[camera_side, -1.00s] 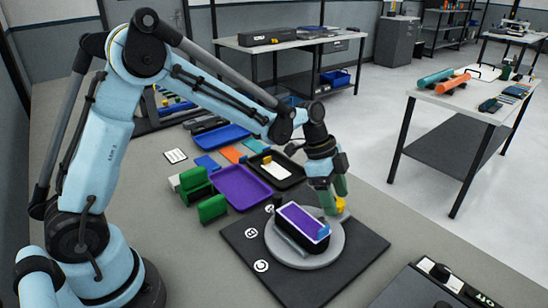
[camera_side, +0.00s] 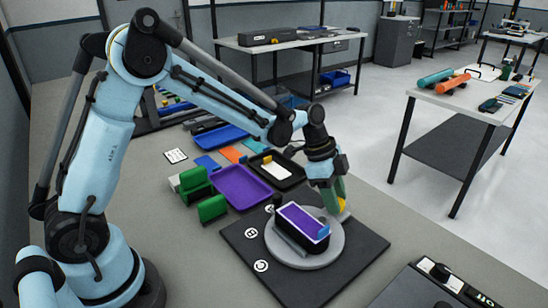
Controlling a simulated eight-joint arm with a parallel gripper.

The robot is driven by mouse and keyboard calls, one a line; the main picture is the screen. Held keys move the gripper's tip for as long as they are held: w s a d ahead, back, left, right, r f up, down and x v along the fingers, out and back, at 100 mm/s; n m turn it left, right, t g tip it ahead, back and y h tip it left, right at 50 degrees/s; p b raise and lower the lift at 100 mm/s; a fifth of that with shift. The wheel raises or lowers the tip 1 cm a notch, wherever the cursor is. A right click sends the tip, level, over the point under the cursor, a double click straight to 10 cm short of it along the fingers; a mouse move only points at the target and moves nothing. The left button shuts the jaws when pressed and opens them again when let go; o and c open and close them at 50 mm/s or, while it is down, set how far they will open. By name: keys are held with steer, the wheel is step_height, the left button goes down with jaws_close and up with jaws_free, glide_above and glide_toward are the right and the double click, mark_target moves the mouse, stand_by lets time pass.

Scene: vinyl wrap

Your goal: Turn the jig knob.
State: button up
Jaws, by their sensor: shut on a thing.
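The jig is a round grey turntable (camera_side: 333,250) on a black base mat (camera_side: 358,262). A dark block with a purple top (camera_side: 303,220) and a light-blue piece (camera_side: 323,232) at its right end sits on the turntable. The exact finger contact is too small to see clearly.
A purple tray (camera_side: 242,187), a black tray (camera_side: 290,181), a blue tray (camera_side: 220,136) and green blocks (camera_side: 212,208) lie left of and behind the jig. A black control box (camera_side: 425,290) stands at the front right. The bench right of the mat is clear.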

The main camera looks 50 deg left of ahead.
steer(key=n+t, duration=0.1)
steer(key=n, duration=0.2)
steer(key=n+y, duration=0.1)
steer(key=n, duration=0.2)
steer(key=shift+s+d+t+y, duration=0.2)
steer(key=shift+t+y, duration=0.1)
steer(key=shift+t, duration=0.1)
steer(key=n+y, duration=0.1)
steer(key=n, duration=0.1)
steer(key=n+y, duration=0.1)
steer(key=n, duration=0.2)
steer(key=shift+d+n+t, duration=0.1)
steer(key=shift+n+t, duration=0.2)
steer(key=shift+t, duration=0.1)
steer(key=n+y, duration=0.1)
steer(key=n, duration=0.1)
steer(key=n+y, duration=0.1)
steer(key=n, duration=0.2)
steer(key=shift+d, duration=0.15)
steer(key=n+y, duration=0.1)
steer(key=n, duration=0.2)
steer(key=n+g, duration=0.1)
steer(key=n, duration=0.1)
steer(key=shift+d+n+y, duration=0.1)
steer(key=shift+n+y, duration=0.3)
steer(key=o, duration=1.1)
steer(key=v, duration=1.2)
steer(key=shift+w+r, duration=0.1)
steer(key=shift+w, duration=0.1)
